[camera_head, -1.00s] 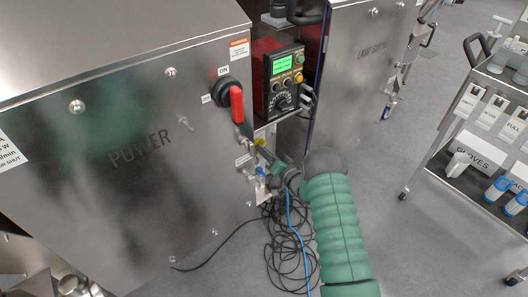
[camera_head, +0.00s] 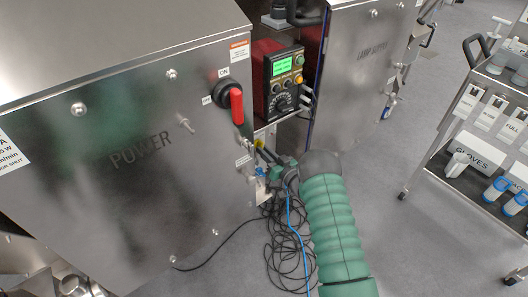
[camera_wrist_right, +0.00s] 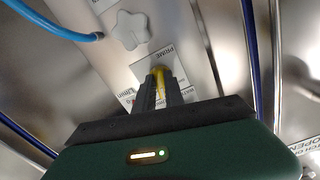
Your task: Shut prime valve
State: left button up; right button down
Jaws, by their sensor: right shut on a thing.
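The prime valve shows in the right wrist view as a yellow handle (camera_wrist_right: 160,78) below a white label reading PRIME (camera_wrist_right: 165,53). In the head view, a small yellow part of it (camera_head: 260,143) shows at the lower right edge of the POWER cabinet. My right gripper (camera_head: 262,153) reaches it from the lower right. In the wrist view, the dark fingers of my right gripper (camera_wrist_right: 160,86) are closed around the yellow handle. The fingers hide part of the handle, and the valve body cannot be made out. My left gripper is not in view.
The POWER cabinet (camera_head: 110,185) carries a red-handled switch (camera_head: 237,106). A control box with a green screen (camera_head: 284,78) stands behind my gripper. A blue hose (camera_wrist_right: 55,27) and a white star-shaped knob (camera_wrist_right: 130,30) are close by. Black cables (camera_head: 285,245) lie on the floor. A cart (camera_head: 440,177) stands right.

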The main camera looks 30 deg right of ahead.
jog(key=n, duration=1.1)
jog(key=shift+s+d+f, duration=0.1)
jog(key=shift+d+f, duration=0.05)
jog(key=shift+d, duration=0.15)
jog(key=shift+n, duration=0.4)
jog(key=c, duration=1.5)
grip_release()
jog(key=shift+o, duration=0.3)
